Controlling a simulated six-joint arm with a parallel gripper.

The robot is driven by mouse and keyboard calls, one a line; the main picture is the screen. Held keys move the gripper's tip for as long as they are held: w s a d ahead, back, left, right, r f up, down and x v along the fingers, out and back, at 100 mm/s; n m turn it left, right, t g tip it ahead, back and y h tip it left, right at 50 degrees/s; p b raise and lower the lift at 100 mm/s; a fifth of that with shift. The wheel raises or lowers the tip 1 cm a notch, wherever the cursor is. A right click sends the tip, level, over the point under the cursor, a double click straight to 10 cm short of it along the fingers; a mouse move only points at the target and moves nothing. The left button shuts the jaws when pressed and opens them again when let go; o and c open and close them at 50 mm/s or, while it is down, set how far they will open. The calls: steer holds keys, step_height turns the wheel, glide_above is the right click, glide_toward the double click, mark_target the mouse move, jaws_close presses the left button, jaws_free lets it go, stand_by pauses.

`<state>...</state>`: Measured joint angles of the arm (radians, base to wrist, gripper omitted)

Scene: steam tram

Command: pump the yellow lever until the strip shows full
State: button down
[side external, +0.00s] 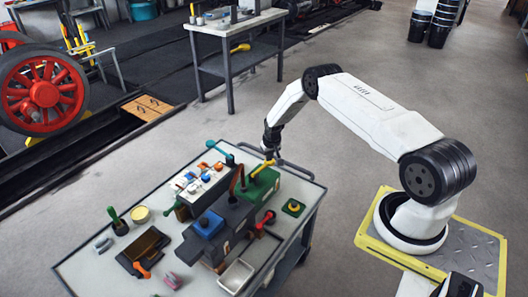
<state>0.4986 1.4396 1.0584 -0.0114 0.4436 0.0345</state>
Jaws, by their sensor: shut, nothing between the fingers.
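The yellow lever (263,167) rises at a slant from a green box (262,186) at the back right of the worktable. My gripper (270,152) points down at the lever's upper end, shut with nothing held. It looks very close to the lever, but I cannot tell whether it touches. The strip cannot be made out at this size, so its level is not readable.
Left of the green box are a white panel (203,181) with coloured knobs and a dark block with a blue top (208,224). A brown tray (147,249), a light tray (236,276) and a green-yellow square piece (293,207) lie on the worktable (84,266).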

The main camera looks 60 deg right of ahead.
steer(key=shift+r, duration=2.95)
steer(key=shift+f, duration=0.2)
steer(key=shift+f, duration=3)
steer(key=shift+r, duration=3.2)
steer(key=shift+f, duration=0.2)
